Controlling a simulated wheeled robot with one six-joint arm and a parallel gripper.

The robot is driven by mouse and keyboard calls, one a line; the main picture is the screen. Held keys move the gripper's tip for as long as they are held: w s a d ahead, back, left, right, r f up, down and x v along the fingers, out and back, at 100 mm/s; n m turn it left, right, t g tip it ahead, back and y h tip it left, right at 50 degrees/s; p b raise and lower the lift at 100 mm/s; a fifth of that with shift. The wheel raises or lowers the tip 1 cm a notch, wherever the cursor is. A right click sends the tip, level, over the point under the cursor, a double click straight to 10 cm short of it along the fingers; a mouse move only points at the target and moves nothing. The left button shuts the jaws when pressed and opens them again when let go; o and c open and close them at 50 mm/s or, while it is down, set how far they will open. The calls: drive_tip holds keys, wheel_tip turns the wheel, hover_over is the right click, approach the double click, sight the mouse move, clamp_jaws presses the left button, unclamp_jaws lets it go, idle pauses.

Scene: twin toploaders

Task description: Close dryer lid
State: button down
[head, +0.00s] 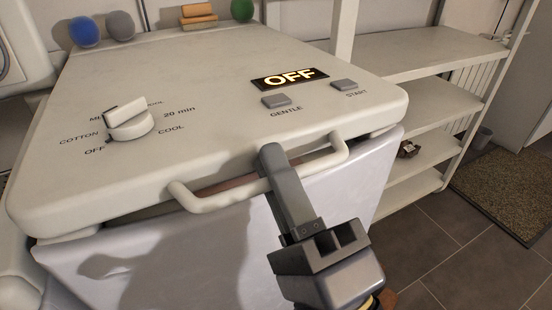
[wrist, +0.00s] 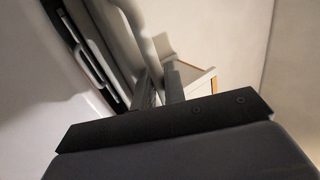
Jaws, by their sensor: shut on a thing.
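The dryer lid (head: 215,105) is a cream panel lying almost flat over the white dryer body (head: 190,265). A narrow dark gap shows under its front edge, so it looks not fully flush. Its curved front handle (head: 325,160) sticks out toward me and also shows in the wrist view (wrist: 137,20). My gripper (head: 272,160) reaches up from the lower right and is shut on the handle near its middle. The fingers hide part of the bar. In the wrist view my fingertips (wrist: 162,80) are at the handle.
The lid carries a dial (head: 130,122), a lit OFF display (head: 290,78), a GENTLE button (head: 276,100) and a START button (head: 344,84). Coloured balls (head: 84,32) and tan blocks (head: 199,18) sit behind. Shelves (head: 430,65) stand close on the right. Open floor (head: 430,240) lies front right.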

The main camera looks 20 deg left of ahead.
drive_tip(key=shift+w+f+y+b, duration=0.1)
drive_tip(key=shift+f+y+b, duration=0.35)
drive_tip(key=shift+f, duration=1)
drive_tip(key=c, duration=1.6)
unclamp_jaws()
drive_tip(key=shift+d+f, duration=0.1)
drive_tip(key=shift+f, duration=0.05)
